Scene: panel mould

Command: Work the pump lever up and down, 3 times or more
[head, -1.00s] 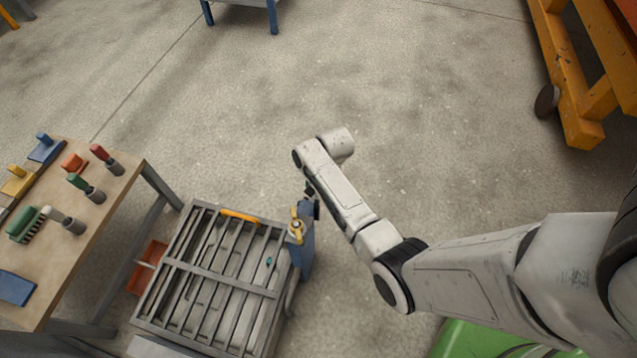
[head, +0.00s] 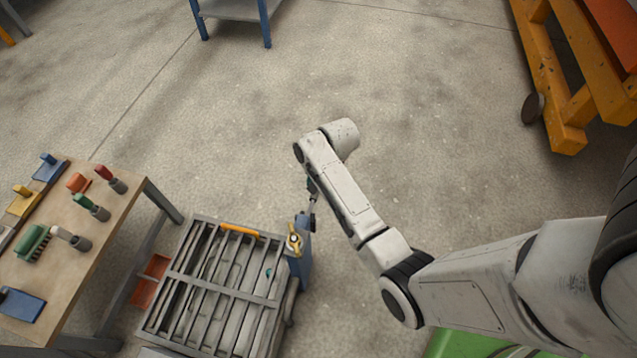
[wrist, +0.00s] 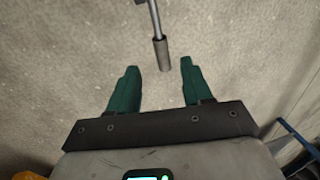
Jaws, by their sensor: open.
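The pump lever is a thin grey rod with a thicker dark grey grip (wrist: 162,54) in the wrist view. The grip's end reaches into the gap between the tips of my gripper (wrist: 158,68), whose green fingers stand apart with no visible contact. In the head view the blue pump body (head: 303,266) stands at the right side of a grated metal frame, and the lever (head: 312,209) rises beside it. There my arm hides most of the gripper.
The slatted metal frame (head: 169,277) has a yellow handle (head: 239,230) at its far edge. A workbench (head: 110,219) with brushes and hand tools stands left. An orange trolley (head: 566,137) stands at the far right.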

